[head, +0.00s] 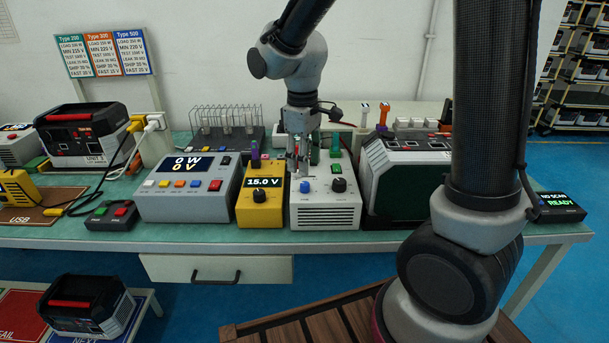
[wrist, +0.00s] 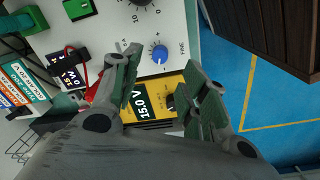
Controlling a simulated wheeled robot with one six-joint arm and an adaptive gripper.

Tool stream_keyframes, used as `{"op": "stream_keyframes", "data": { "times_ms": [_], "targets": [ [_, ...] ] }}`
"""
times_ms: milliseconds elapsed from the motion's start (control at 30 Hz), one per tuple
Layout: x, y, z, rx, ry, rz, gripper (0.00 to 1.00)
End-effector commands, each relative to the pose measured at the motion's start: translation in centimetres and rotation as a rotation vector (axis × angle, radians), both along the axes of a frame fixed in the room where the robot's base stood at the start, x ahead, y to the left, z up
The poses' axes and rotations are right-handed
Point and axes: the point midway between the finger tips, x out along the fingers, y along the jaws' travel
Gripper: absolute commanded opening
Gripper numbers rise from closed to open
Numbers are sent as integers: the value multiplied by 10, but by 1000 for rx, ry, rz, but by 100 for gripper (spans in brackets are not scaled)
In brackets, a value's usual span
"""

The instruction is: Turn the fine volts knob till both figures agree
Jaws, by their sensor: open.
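The fine volts knob, blue with a pale pointer mark, is on the white supply box (head: 325,217) in the head view (head: 305,187). It also shows in the wrist view (wrist: 159,54), next to the word FINE. My gripper (head: 299,172) is open above the box's rear left part. In the wrist view its fingertips (wrist: 163,60) appear to either side of the blue knob, with nothing held; the gap in height is hard to tell. The yellow meter (head: 246,213) reads 15.0 V.
A black knob (head: 339,185) sits right of the blue one. A grey console (head: 188,208) reading 0 W and 0 V stands left of the yellow meter. A black and green unit (head: 405,180) stands close on the right. A red-and-green button box (head: 111,215) is at the front left.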

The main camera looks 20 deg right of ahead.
Motion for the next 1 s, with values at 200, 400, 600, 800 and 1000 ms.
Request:
{"op": "stream_keyframes", "data": {
  "times_ms": [200,400,600,800,1000],
  "targets": [
    [-1,1,40,1,-2,1,44],
    [-1,2,53,0,0,1,44],
    [-2,1,53,-1,1,1,44],
    [-1,1,53,-1,1,-1,44],
    [-29,-9,43,-10,41,-135,44]
  ]
}}
